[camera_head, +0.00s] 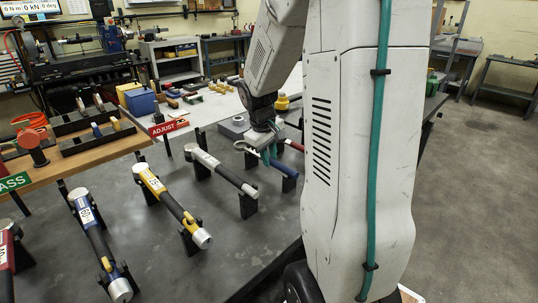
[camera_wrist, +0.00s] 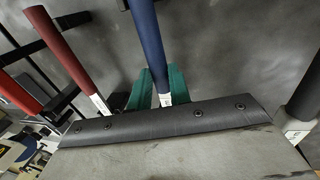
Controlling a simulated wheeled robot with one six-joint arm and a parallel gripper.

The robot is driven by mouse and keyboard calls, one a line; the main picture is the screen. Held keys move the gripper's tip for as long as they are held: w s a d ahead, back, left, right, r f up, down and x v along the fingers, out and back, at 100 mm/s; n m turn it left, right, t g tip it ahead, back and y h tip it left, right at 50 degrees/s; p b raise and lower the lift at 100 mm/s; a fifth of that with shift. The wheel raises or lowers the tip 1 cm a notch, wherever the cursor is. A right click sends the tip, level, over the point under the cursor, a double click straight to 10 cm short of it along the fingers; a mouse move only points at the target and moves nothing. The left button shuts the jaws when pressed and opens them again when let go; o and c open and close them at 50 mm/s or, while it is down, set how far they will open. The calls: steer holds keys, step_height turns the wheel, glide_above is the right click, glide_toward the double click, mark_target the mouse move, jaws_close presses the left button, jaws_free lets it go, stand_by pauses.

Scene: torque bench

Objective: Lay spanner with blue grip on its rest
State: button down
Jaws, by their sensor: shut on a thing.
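The spanner with the blue grip (camera_head: 285,168) is in my gripper, over the grey bench among the other tools. Its open metal head (camera_head: 243,146) points left in the head view. My gripper (camera_head: 268,154) has teal fingers, shut on the spanner near the start of the grip. In the wrist view the blue grip (camera_wrist: 149,38) runs up and away from between the teal fingers (camera_wrist: 155,88), with a white label at its near end. My arm hides part of the bench. I cannot tell which rest is this spanner's own, or whether the spanner touches one.
A grey tool (camera_head: 220,170), a yellow tool (camera_head: 165,196) and a blue tool (camera_head: 91,232) lie on black stands to the left. Red handles (camera_wrist: 68,55) are close on the left in the wrist view. A red ADJUST sign (camera_head: 168,127) stands behind.

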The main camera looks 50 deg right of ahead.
steer(key=c, duration=1.2)
jaws_free()
step_height(320, 180, up, 8)
steer(key=a, duration=0.1)
steer(key=shift+a+f, duration=0.15)
steer(key=shift+a, duration=0.1)
steer(key=s+a, duration=0.3)
steer(key=a, duration=0.1)
steer(key=s+a+r+m+y, duration=0.1)
steer(key=s+a, duration=0.2)
steer(key=a, duration=0.2)
steer(key=s+a+m, duration=0.1)
steer(key=s+a, duration=0.2)
steer(key=a, duration=0.1)
steer(key=shift+s+a+r+g+y, duration=0.2)
steer(key=shift+s+a+g+y, duration=0.05)
steer(key=shift+g+y, duration=0.05)
steer(key=s+a+r+n+t, duration=0.2)
steer(key=s+a, duration=0.6)
steer(key=a, duration=0.3)
steer(key=shift+s+r+n+y, duration=0.15)
steer(key=shift+s+n+y, duration=0.15)
